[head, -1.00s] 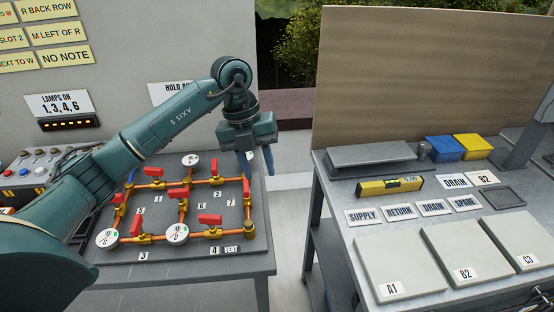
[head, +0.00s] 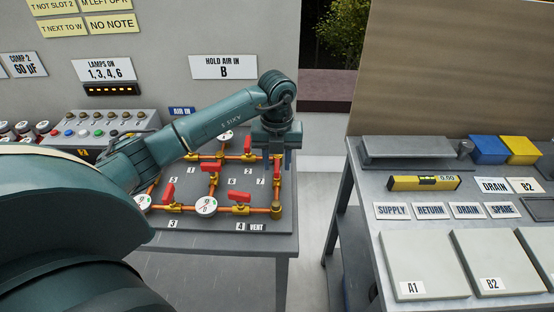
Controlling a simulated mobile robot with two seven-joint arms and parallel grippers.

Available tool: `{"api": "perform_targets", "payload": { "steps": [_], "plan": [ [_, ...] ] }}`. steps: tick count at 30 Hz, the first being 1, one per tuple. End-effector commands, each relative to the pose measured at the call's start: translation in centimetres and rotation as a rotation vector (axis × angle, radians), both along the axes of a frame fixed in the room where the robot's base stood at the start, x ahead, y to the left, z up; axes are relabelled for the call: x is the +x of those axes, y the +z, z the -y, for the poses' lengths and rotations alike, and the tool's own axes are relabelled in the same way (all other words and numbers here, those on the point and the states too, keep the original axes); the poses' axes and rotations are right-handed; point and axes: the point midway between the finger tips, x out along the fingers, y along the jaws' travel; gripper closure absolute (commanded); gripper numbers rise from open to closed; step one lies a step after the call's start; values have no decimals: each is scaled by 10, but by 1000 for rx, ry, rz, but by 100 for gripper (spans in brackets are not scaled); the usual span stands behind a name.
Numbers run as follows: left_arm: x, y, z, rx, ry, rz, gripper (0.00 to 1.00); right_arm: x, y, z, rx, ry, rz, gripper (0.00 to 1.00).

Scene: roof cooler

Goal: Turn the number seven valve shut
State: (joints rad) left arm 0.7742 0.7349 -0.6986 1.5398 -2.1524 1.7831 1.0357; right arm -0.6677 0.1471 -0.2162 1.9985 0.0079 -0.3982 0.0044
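The number seven valve (head: 277,172) has a red handle on the right-hand upright pipe of the orange pipe board, just right of the label 7 (head: 262,182). The handle looks roughly in line with its pipe, but its upper part is hidden by my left gripper. My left gripper (head: 279,158) points down over this valve. Its two blue fingers show apart, one on each side of the handle; I cannot tell whether they touch it. My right gripper is not in view.
Other red-handled valves, such as the one by label 4 (head: 240,196), and a round gauge (head: 206,206) crowd the board (head: 210,240). A switch panel (head: 90,128) stands behind. A gap separates the board's table from the right bench (head: 375,235), which holds a yellow level (head: 424,183) and plates.

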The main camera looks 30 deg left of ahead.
Motion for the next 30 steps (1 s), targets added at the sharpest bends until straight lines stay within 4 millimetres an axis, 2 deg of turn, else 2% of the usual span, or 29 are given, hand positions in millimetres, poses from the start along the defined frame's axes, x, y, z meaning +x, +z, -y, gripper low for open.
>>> {"api": "perform_targets", "payload": {
  "steps": [4, 11, 24, 30],
  "plan": [
    [0, -7, 0, 1, -1, 0, 65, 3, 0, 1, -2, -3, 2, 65],
    [0, -8, 0, 1, -1, 1, 65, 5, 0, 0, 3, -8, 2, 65],
    [0, -7, 0, 1, -1, 1, 100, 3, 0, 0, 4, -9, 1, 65],
    [0, -7, 0, 1, -1, 1, 100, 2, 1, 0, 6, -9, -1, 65]
  ]
}}
